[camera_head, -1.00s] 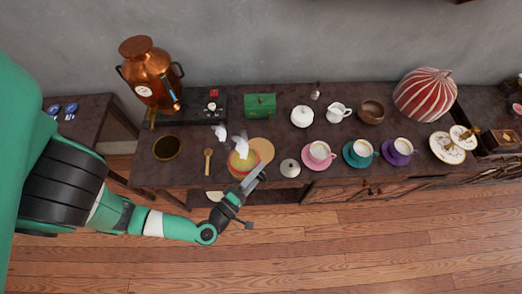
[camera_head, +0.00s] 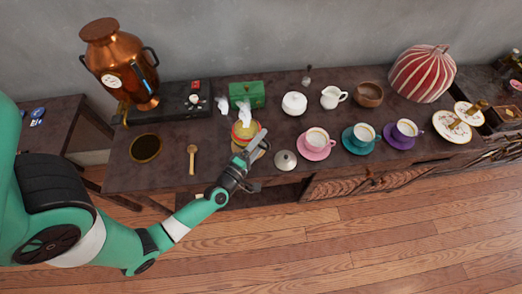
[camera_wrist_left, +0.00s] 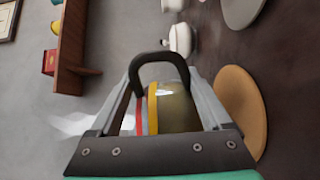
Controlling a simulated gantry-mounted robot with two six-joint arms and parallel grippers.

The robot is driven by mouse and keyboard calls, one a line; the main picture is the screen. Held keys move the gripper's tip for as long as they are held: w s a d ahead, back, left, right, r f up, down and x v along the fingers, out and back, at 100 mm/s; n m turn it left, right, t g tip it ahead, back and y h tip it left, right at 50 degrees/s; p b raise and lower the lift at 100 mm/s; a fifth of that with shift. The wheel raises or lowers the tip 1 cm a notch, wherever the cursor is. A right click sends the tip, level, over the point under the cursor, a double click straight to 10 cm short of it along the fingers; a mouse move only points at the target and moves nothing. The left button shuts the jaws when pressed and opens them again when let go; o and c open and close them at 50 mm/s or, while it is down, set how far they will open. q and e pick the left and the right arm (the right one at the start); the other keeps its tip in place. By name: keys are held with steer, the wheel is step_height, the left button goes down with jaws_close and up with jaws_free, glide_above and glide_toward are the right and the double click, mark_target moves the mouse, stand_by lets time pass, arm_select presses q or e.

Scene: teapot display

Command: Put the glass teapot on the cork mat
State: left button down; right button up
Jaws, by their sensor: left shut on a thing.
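The glass teapot (camera_head: 245,133) has a red and yellow band and a yellowish body. In the left wrist view (camera_wrist_left: 178,110) its dark curved handle stands between my finger bars. My left gripper (camera_head: 256,143) is shut on the teapot, reaching it from the front; the fingers also frame it in the left wrist view (camera_wrist_left: 163,75). The cork mat (camera_wrist_left: 243,108) is a round tan disc beside the teapot in the wrist view, with a gap in the picture between them. In the head view the mat is mostly hidden by the teapot and gripper. My right gripper is out of view.
A wooden spoon (camera_head: 192,158) lies left of the teapot and a silver lid (camera_head: 285,160) right of it. A green box (camera_head: 246,94) stands behind.

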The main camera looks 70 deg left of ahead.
arm_select(q)
steer(key=shift+w+r, duration=0.1)
steer(key=shift+w+a+f+b, duration=0.15)
steer(key=shift+a+f+b, duration=0.05)
steer(key=shift+f+b, duration=0.9)
steer(key=shift+w+a+f+b, duration=0.1)
steer(key=shift+a+f+b, duration=0.1)
steer(key=shift+f+b, duration=0.8)
jaws_free()
steer(key=shift+f, duration=0.15)
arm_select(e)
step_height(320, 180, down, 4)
